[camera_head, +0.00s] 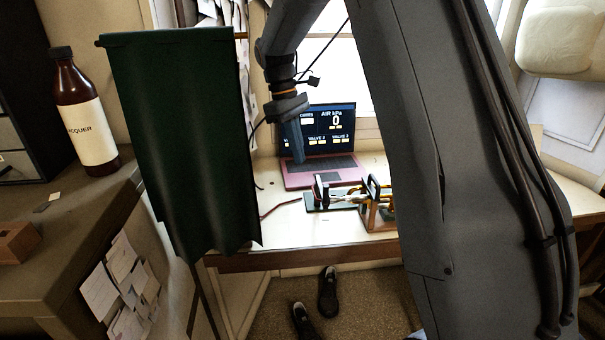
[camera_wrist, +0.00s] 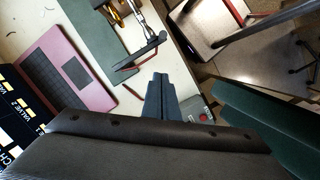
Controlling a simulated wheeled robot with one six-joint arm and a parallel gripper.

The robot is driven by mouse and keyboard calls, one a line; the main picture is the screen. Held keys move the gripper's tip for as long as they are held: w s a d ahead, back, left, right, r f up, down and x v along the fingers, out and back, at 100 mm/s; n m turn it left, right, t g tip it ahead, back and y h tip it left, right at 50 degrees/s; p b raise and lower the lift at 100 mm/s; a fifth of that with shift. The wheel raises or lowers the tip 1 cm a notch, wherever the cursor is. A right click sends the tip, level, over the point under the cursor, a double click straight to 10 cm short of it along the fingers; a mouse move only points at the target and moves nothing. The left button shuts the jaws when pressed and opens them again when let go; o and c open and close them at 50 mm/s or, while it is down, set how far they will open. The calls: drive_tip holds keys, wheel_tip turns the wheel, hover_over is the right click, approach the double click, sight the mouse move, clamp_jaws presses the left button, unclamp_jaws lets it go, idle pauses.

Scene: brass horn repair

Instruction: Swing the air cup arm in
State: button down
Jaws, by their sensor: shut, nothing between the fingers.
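My gripper (camera_head: 298,157) hangs in front of the laptop screen in the head view, fingers down, shut and empty. In the wrist view my gripper (camera_wrist: 160,78) points at the table edge. A slim dark arm (camera_wrist: 146,51) with a red-brown rod beside it stands by the end of the green base plate (camera_wrist: 92,45); it looks like the air cup arm. It is just beyond my fingertips in the picture, apparently apart from them. In the head view a dark upright part (camera_head: 320,187) stands on the green plate (camera_head: 318,205). The brass horn parts (camera_head: 376,190) are partly hidden by my arm.
A pink laptop (camera_head: 312,173) showing "AIR kPa 0" stands behind the fixture. A grey box with a red button (camera_wrist: 204,114) is beside my fingers in the wrist view. A dark green cloth (camera_head: 185,130) hangs at left, near a lacquer bottle (camera_head: 90,130).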

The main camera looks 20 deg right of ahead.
drive_tip(key=shift+v, duration=1.25)
drive_tip(key=s+f+m+t, duration=0.1)
drive_tip(key=s+f, duration=0.3)
drive_tip(key=s, duration=0.4)
drive_tip(key=s+a+f+m+t+y+b, duration=0.1)
drive_tip(key=s+f+m, duration=0.3)
drive_tip(key=s, duration=0.5)
drive_tip(key=s+f+m+t, duration=0.1)
drive_tip(key=s+f+m, duration=0.2)
drive_tip(key=s, duration=0.5)
drive_tip(key=shift+s+a+f+t+y+b, duration=0.2)
drive_tip(key=shift+f+t+y+b, duration=0.15)
drive_tip(key=shift+f, duration=0.45)
